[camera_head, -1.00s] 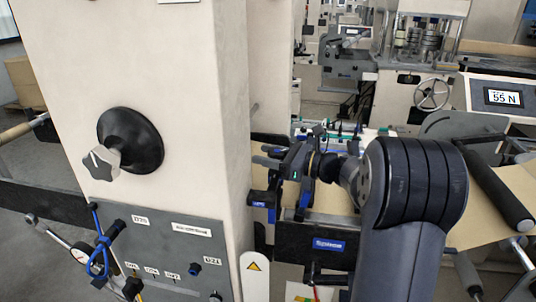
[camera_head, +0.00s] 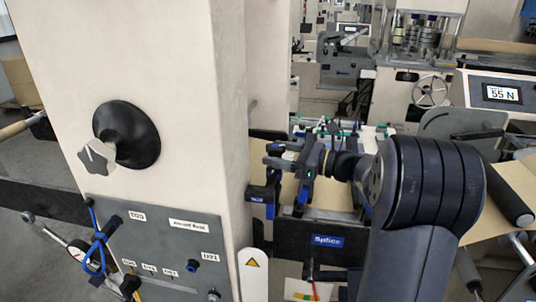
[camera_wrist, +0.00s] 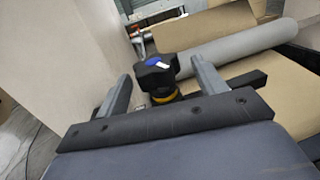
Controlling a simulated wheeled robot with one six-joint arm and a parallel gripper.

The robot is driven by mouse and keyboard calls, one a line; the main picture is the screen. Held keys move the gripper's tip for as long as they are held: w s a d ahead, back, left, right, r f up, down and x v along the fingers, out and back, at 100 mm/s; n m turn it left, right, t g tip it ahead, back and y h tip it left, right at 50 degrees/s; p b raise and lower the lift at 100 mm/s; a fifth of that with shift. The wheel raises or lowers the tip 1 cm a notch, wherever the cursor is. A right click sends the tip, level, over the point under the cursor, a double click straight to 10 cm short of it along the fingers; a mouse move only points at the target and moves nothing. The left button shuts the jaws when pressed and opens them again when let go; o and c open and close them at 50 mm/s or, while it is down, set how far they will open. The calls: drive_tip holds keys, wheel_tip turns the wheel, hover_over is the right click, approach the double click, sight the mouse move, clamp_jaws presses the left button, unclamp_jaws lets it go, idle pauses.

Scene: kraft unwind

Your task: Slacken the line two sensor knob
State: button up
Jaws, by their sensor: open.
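In the wrist view a black star-shaped knob (camera_wrist: 157,72) with a blue cap and a white pointer mark stands on a base with a yellow ring. My gripper (camera_wrist: 160,78) is open, and the knob appears between its two fingers, nearer the left one; I see no contact. I cannot tell whether the fingers are around it or short of it. In the head view my gripper (camera_head: 272,154) points left, beside the cream column; I cannot make out this knob there. A grey star knob (camera_head: 95,158) with a white pointer sits by a black disc on the column's front. No readable label names either knob.
The cream column (camera_head: 150,60) stands close left of my gripper. A grey panel (camera_head: 160,235) with small knobs is below. A dark bar with a blue "Splice" label (camera_head: 327,241) lies below my gripper. A display (camera_head: 500,94) reads 55 N. A grey roller (camera_wrist: 240,45) lies behind the knob.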

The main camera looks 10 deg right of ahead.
drive_tip(key=b+v, duration=0.1)
drive_tip(key=v, duration=0.6)
drive_tip(key=shift+f, duration=0.1)
drive_tip(key=shift+m+t, duration=0.3)
drive_tip(key=shift+t, duration=0.1)
drive_tip(key=p+x, duration=0.2)
drive_tip(key=x, duration=0.8)
drive_tip(key=shift+a+f, duration=0.1)
drive_tip(key=shift+a, duration=0.3)
drive_tip(key=shift+w, duration=0.1)
drive_tip(key=shift+g, duration=0.3)
